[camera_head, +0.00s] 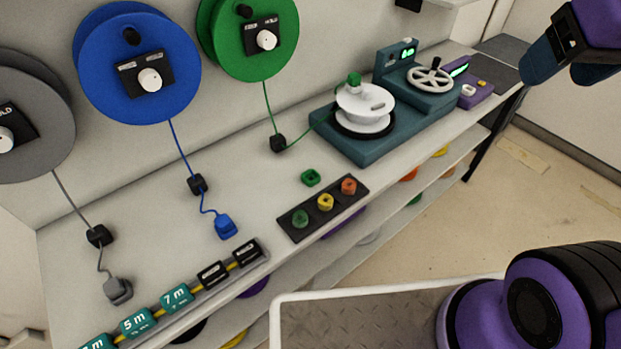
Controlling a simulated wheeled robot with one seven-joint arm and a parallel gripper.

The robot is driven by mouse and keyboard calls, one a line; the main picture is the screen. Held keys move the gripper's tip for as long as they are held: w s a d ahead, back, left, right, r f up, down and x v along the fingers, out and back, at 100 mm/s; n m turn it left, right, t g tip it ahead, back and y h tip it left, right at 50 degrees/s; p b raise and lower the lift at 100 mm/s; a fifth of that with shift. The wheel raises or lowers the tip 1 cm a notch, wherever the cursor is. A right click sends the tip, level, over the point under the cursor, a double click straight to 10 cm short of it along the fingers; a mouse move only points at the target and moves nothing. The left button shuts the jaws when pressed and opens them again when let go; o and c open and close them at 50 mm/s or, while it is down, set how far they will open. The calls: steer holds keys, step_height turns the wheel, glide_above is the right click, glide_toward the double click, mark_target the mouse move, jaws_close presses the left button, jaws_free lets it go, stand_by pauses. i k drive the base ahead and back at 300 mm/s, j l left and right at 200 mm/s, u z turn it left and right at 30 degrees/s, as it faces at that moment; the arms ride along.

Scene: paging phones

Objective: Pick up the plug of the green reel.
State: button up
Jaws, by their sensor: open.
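The green reel (262,38) hangs on the wall at the top, with a white knob on its black plate. Its thin green cable runs down to a black block (277,142) on the bench, then right to the white spool (364,107) on a teal machine. A small green piece, apparently the plug (354,79), sits on top of the spool; its cable joint is not clear. My gripper (566,69), purple with teal fingers, is open and empty at the upper right, apart from the plug.
Blue (100,70) and grey (55,125) reels hang left, their blue plug (226,226) and grey plug (118,290) on the bench. A black strip (288,228) holds coloured rings. A handwheel (431,76) stands beyond the spool. Labelled blocks line the bench's front edge.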

mark_target(354, 79)
steer(key=i+l+u, duration=0.45)
steer(key=l+u, duration=0.25)
steer(key=l, duration=0.2)
steer(key=i+l+u, duration=0.2)
steer(key=l, duration=0.15)
steer(key=l+u, duration=0.25)
steer(key=l, duration=0.1)
